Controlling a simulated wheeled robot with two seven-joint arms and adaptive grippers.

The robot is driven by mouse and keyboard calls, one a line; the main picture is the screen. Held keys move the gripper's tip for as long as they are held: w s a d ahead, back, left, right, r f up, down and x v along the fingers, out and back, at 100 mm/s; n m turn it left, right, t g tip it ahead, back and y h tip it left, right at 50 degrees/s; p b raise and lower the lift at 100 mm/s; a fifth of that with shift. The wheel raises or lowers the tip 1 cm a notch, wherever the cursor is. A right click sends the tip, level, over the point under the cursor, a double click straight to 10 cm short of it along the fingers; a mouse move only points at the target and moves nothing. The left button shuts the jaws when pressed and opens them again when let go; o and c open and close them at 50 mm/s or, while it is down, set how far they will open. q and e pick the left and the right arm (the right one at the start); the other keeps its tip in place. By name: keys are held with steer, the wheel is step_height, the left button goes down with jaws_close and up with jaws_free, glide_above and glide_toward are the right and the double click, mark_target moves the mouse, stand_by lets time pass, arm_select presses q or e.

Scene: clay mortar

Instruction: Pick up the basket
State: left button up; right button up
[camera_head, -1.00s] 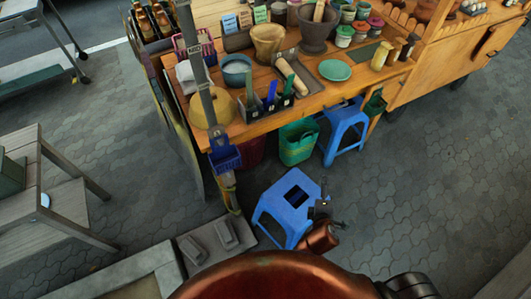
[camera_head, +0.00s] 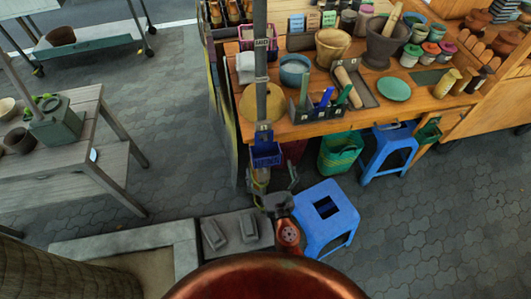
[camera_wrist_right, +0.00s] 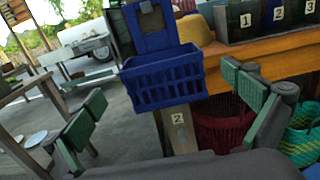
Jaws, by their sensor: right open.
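A small dark blue basket (camera_head: 266,155) with slotted sides hangs on the grey post at the front left corner of the stall. In the right wrist view the basket (camera_wrist_right: 165,82) appears upright between my spread fingers, with its front facing me. My right gripper (camera_head: 274,179) is open and empty, just below and in front of the basket in the head view. Its green-padded fingers also show in the right wrist view (camera_wrist_right: 162,88), one on each side of the basket. I cannot tell whether they touch it. My left gripper is not in view.
The wooden stall counter (camera_head: 330,127) holds bowls, mortars and jars. A green basket (camera_head: 340,153) and a dark red basket (camera_wrist_right: 222,125) stand under it. Blue stools (camera_head: 325,212) are to the right. A grey table (camera_head: 60,160) stands at left, with open paving between.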

mark_target(267, 160)
steer(key=b+x, duration=0.1)
steer(key=x, duration=0.5)
steer(key=shift+d+f, duration=0.15)
steer(key=c, duration=1.3)
